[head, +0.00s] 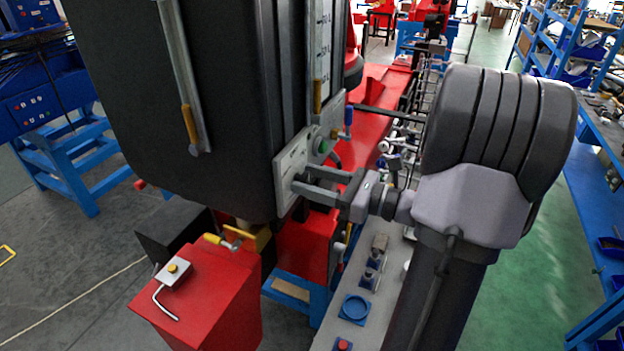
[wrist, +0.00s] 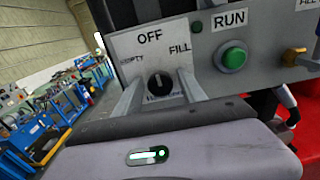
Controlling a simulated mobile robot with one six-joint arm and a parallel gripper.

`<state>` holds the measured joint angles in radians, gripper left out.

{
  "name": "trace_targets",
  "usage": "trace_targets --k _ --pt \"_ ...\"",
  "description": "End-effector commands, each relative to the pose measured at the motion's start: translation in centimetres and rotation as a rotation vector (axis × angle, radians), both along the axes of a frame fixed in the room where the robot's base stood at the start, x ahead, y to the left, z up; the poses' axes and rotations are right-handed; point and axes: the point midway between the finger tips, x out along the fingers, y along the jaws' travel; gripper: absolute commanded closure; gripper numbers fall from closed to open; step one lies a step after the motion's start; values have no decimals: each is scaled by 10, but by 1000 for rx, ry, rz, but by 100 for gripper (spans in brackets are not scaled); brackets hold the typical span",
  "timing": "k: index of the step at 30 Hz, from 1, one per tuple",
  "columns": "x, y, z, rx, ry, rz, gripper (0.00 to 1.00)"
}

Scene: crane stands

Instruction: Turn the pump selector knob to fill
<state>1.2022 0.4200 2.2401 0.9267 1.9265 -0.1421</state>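The black pump selector knob (wrist: 160,85) sits on a pale panel plate (wrist: 123,45) in the wrist view. OFF is printed above it, FILL to its upper right, and a partly hidden label ending in PTY to its left. A small light mark on the knob appears to point roughly up, toward OFF. My gripper (wrist: 160,90) is open, with one finger on each side of the knob and visible gaps between. In the head view my gripper (head: 300,181) reaches the plate (head: 291,170) from the right; the knob is hidden there.
A green button (wrist: 233,57) under a RUN label is close right of the knob, with a brass fitting (wrist: 292,57) beyond. In the head view a large black tank (head: 200,90) stands left of the panel, and a red box (head: 205,295) is below.

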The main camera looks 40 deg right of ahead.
Motion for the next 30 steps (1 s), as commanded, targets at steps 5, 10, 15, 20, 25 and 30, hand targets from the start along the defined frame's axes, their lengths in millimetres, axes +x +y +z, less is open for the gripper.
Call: trace_targets --k 5,10,15,20,25,30 --pt "0 0 0 0 0 0 90" --pt "0 0 0 1 0 0 100" --pt "0 0 1 29 12 0 100" --pt "0 0 3 103 42 0 100" --pt "0 -1 4 226 94 1 100" --pt "0 -1 4 363 150 1 100"
